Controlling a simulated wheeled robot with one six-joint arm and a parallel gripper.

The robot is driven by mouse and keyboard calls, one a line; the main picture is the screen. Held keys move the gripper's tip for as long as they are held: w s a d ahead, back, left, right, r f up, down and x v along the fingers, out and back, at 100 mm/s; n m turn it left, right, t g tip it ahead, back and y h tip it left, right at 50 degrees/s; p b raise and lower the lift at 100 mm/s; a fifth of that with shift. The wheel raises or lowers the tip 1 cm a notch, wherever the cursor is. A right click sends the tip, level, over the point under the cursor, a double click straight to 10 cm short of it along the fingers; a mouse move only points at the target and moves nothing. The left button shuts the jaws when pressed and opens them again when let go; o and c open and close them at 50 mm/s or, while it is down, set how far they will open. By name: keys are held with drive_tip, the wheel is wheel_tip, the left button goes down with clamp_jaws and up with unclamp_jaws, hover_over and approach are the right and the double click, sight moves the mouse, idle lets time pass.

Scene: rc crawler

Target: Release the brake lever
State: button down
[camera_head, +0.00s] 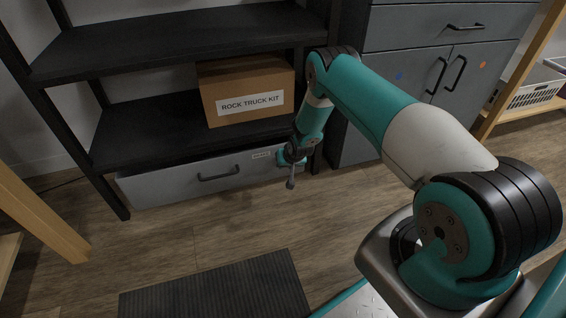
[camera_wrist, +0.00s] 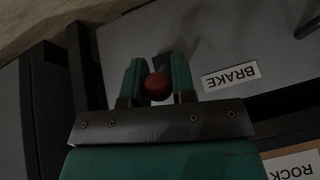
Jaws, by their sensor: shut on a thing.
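The brake lever ends in a round red knob (camera_wrist: 158,87), which sits between the two green fingers of my gripper (camera_wrist: 158,76) in the wrist view. My gripper is shut on this knob. A dark piece of the lever shows just beyond the knob; the rest is hard to make out. A white BRAKE label (camera_wrist: 231,77) is on the grey panel to the right of the fingers. In the head view my gripper (camera_head: 290,162) is at the right end of the grey drawer (camera_head: 150,188) under the shelf, and the knob cannot be made out there.
A cardboard box marked ROCK TRUCK KIT (camera_head: 245,92) stands on the black shelf (camera_head: 130,145) above the drawer. A grey cabinet (camera_head: 430,60) is close on the right. The wooden floor (camera_head: 170,250) in front is clear, with a dark mat (camera_head: 215,290) nearer me.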

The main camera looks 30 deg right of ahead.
drive_tip(key=c, duration=1.1)
unclamp_jaws()
drive_tip(key=shift+o, duration=0.2)
drive_tip(key=shift+r, duration=0.1)
drive_tip(key=p+v, duration=0.8)
drive_tip(key=v, duration=0.9)
drive_tip(key=shift+r, duration=0.15)
